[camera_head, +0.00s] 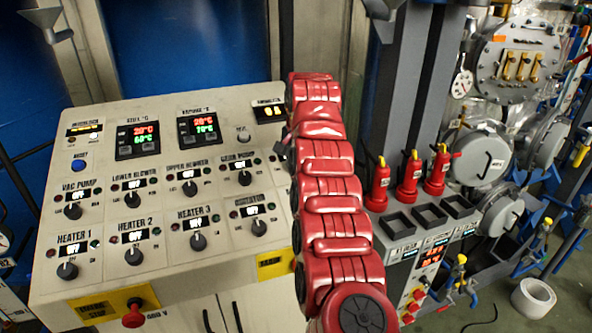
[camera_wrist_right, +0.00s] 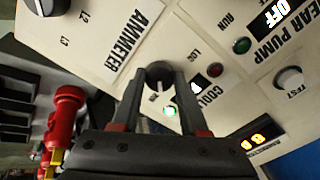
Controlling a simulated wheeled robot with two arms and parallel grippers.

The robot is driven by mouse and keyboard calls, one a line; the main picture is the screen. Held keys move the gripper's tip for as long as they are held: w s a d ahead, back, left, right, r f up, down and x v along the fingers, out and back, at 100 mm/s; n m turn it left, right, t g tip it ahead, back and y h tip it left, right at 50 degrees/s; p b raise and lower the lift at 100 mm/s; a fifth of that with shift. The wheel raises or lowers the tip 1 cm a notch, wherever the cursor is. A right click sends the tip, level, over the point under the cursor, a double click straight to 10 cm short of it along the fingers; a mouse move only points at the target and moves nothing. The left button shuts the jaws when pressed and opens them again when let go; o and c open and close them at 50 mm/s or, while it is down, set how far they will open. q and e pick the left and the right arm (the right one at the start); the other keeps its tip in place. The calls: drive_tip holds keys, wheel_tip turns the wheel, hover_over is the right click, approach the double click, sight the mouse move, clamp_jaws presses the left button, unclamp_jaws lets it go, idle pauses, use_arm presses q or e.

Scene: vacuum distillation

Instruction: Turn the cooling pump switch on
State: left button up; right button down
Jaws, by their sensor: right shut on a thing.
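In the right wrist view, a dark round knob (camera_wrist_right: 158,72) sits on the pale panel beside a label that begins with "COO", the rest hidden by a finger. My right gripper (camera_wrist_right: 159,76) is shut on this knob, one finger on each side. A green lamp (camera_wrist_right: 170,111) near it glows brightly. A small display (camera_wrist_right: 196,88) is mostly hidden by the finger, so its reading cannot be told. In the head view, my red right arm reaches up over the panel's right edge and hides the gripper and knob. My left gripper is not in view.
The control panel (camera_head: 150,262) carries several other knobs and displays reading OFF, including the gear pump display (camera_wrist_right: 272,16). A red emergency button (camera_head: 132,316) is on its front. Red bottle-like items (camera_head: 409,180) stand right of my arm, above dark trays (camera_head: 429,213).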

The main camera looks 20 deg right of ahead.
drive_tip(key=shift+r+m, duration=0.1)
drive_tip(key=shift+m, duration=1.2)
drive_tip(key=shift+c, duration=2.2)
unclamp_jaws()
